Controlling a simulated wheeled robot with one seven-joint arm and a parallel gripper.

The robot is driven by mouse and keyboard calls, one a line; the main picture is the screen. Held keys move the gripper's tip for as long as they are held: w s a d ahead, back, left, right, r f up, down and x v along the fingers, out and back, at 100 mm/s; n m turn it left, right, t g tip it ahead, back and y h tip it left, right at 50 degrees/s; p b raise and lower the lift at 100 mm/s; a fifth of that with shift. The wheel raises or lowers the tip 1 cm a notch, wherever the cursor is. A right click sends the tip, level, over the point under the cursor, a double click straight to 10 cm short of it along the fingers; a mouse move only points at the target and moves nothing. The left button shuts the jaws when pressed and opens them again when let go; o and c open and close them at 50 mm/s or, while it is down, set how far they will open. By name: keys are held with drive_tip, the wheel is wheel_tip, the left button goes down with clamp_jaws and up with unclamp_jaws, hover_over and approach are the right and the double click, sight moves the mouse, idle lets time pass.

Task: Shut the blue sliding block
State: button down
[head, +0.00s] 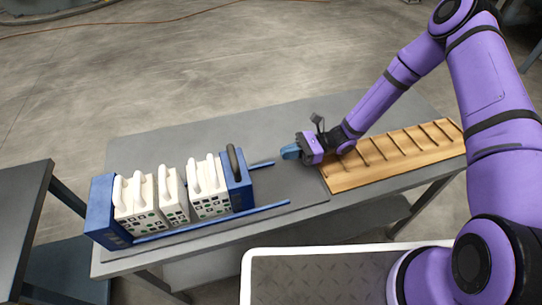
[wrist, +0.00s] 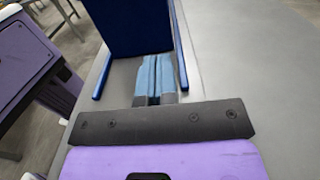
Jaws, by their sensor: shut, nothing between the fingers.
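The blue sliding block (head: 237,180) stands upright with a dark handle on top, at the right end of a row of white plates (head: 172,200) on two blue rails (head: 262,207). A fixed-looking blue end block (head: 106,210) stands at the left end. Small gaps show between some plates. My gripper (head: 287,152) is shut and empty, to the right of the sliding block and apart from it. In the wrist view the blue fingertips (wrist: 152,62) lie together and point at the sliding block's face (wrist: 128,28), between the rails.
The press stands on a grey table (head: 290,110). A wooden slatted rack (head: 390,155) lies on its right side, under my arm. A dark table (head: 22,205) stands at the left, and a white-rimmed tray (head: 330,275) is in front. Bare tabletop lies behind the press.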

drive_tip(key=v, duration=0.2)
drive_tip(key=shift+d, duration=0.35)
drive_tip(key=shift+s+d, duration=0.15)
drive_tip(key=shift+d, duration=0.05)
drive_tip(key=x, duration=1.4)
drive_tip(key=shift+x, duration=2.25)
drive_tip(key=shift+r, duration=0.1)
drive_tip(key=shift+d, duration=0.1)
